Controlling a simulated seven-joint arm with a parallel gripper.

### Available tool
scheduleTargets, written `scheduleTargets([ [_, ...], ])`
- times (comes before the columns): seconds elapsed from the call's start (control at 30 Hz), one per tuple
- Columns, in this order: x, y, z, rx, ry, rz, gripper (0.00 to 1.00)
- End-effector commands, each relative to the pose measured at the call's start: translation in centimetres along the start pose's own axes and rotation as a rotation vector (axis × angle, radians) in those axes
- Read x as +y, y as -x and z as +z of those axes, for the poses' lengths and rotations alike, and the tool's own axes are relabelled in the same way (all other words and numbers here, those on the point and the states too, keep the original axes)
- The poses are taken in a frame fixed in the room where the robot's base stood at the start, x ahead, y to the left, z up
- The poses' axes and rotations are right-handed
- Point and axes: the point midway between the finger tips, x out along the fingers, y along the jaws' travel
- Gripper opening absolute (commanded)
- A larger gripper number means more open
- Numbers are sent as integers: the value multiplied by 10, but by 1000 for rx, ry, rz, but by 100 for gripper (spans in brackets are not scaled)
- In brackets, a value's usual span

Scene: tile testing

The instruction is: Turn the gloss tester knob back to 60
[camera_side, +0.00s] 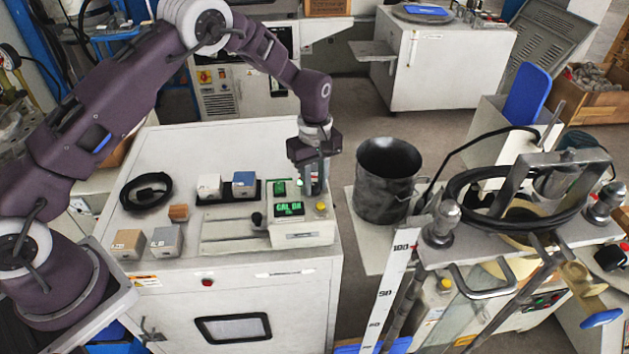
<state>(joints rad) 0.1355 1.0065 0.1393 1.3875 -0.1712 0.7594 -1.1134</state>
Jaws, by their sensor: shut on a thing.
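The gloss tester (300,231) is a small cream box on the white cabinet top, with a lit green display (289,209) that seems to read "CAL OK". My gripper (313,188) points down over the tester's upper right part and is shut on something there. The knob is hidden by the fingers, so its setting cannot be read. A dark round part (257,218) shows at the tester's left side.
Several small blocks, including a white one (209,187) and a blue-topped one (244,184), stand left of the tester. A coiled black cable (146,191) lies at the back left. A dark metal bucket (386,180) stands to the right, beyond the cabinet edge.

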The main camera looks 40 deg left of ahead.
Motion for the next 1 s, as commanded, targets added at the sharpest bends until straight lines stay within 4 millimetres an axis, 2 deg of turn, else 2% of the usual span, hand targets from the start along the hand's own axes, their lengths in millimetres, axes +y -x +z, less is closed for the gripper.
scheduleTargets([
  [0.37,0,1,0,0,-130,0,0],
  [1.0,0,1,0,0,-724,1,0],
])
